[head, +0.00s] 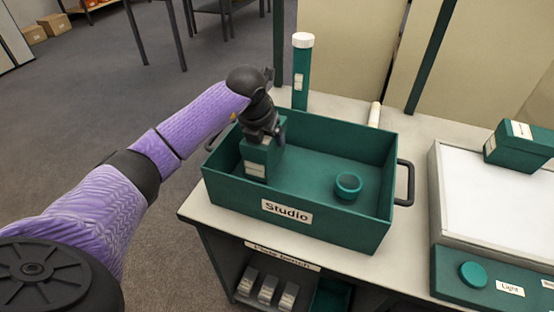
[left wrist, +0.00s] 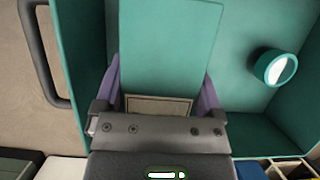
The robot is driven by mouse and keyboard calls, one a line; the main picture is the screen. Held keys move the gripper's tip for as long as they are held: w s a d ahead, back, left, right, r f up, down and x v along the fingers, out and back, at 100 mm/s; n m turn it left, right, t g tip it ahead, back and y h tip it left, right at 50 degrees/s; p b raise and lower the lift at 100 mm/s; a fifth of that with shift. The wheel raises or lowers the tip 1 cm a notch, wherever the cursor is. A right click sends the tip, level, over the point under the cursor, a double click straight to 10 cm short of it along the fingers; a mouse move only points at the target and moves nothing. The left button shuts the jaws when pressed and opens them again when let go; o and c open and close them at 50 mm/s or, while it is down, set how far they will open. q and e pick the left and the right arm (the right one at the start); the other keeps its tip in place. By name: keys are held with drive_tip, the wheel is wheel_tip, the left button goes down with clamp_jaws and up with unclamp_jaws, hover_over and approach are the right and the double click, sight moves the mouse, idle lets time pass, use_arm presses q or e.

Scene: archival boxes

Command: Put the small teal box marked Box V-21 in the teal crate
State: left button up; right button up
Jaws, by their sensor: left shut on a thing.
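A small teal box (head: 257,163) with a pale label stands upright in the left part of the teal crate (head: 335,230), which carries a "Studio" label. The writing on the box is too small to read. My left gripper (head: 264,135) comes from above and is shut on the box's upper part. In the left wrist view the teal box (left wrist: 166,45) lies between my two purple fingers, inside the crate (left wrist: 85,35). I cannot tell whether its base touches the crate floor. My right gripper is not in view.
A small round teal dish (head: 348,186) sits in the crate's right part. A teal tube (head: 300,85) with a white cap stands behind the crate. Another teal box (head: 518,150) rests on the white light table (head: 490,205) at right.

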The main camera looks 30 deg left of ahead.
use_arm(q)
wheel_tip(320, 180, down, 3)
drive_tip(key=shift+f+b, duration=0.2)
drive_tip(key=shift+b, duration=0.35)
drive_tip(key=shift+f, duration=0.25)
drive_tip(key=shift+r, duration=0.15)
drive_tip(key=o, duration=1.3)
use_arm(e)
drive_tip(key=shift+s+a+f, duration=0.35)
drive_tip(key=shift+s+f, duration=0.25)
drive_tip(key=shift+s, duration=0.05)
